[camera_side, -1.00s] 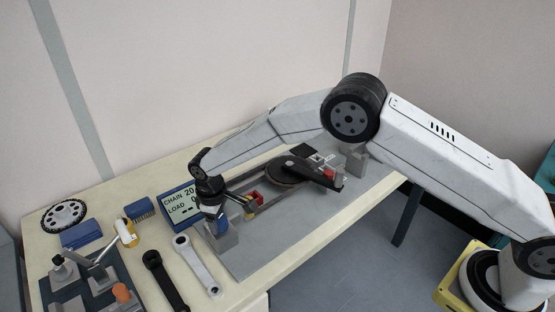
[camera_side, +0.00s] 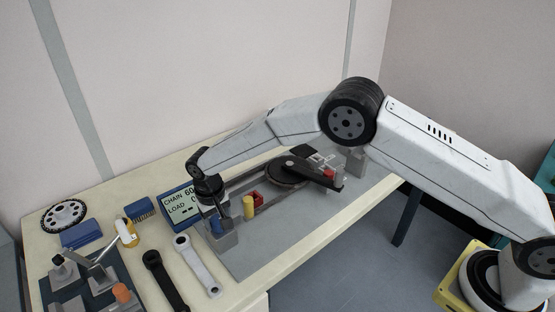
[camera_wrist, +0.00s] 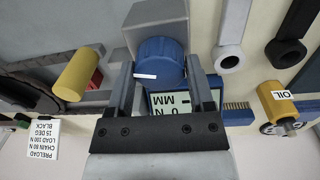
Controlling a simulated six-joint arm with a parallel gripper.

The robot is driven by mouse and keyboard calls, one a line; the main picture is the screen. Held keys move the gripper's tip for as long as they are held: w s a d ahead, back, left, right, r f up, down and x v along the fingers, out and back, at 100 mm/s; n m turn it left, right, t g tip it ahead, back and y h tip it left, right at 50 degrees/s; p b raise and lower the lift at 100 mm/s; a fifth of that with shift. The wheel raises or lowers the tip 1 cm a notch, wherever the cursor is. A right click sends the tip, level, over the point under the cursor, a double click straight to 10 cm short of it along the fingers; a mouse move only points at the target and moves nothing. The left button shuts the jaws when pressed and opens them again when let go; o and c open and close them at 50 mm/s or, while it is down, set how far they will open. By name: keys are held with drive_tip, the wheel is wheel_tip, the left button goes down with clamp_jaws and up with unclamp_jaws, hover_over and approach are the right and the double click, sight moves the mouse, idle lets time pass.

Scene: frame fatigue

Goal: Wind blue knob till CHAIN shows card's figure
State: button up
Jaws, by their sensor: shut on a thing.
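The blue knob (camera_wrist: 161,62) sits between the two fingers of my gripper (camera_wrist: 160,78) in the wrist view, with a white mark on its side. My gripper is shut on it. In the side view the knob (camera_side: 217,227) shows low at the grey rig's near end, partly covered by my gripper (camera_side: 214,208). The display (camera_side: 181,205) stands just behind and reads CHAIN 60, with LOAD seemingly 0. The white card (camera_wrist: 32,130) appears upside down in the wrist view and reads PRELOAD, CHAIN 80 N, LOAD 100 N, 15 DEG, BLACK.
A yellow cylinder (camera_side: 249,207) and a red part (camera_side: 257,198) are close beside my gripper. A black crank (camera_side: 300,170) lies along the rig.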

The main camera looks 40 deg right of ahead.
sight(217, 220)
idle(0.4)
drive_tip(key=o, duration=1.2)
drive_tip(key=shift+o, duration=0.2)
drive_tip(key=shift+r, duration=0.1)
drive_tip(key=shift+a+r, duration=0.2)
drive_tip(key=shift+r, duration=3.6)
